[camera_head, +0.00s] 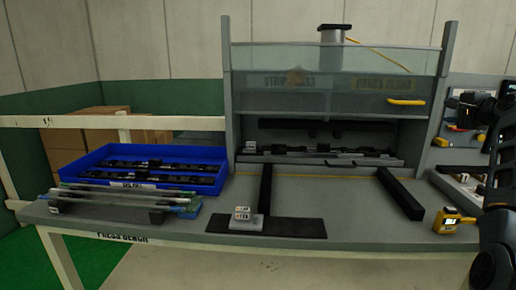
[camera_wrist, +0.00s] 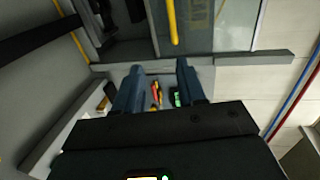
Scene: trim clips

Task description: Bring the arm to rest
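My arm (camera_head: 495,195) shows as dark links along the right edge of the head view; its gripper end cannot be made out there. Beyond the fingers lies a grey tray (camera_wrist: 101,101) holding small tools with red, yellow and green parts. The fingers appear clear of it, though the exact distance is hard to tell.
A press with a glass guard and yellow handle (camera_head: 407,102) stands at the bench's back. A blue bin (camera_head: 72,170) with dark trim strips is at left, behind clear strips (camera_head: 120,201). A yellow device (camera_head: 447,221) sits near my arm.

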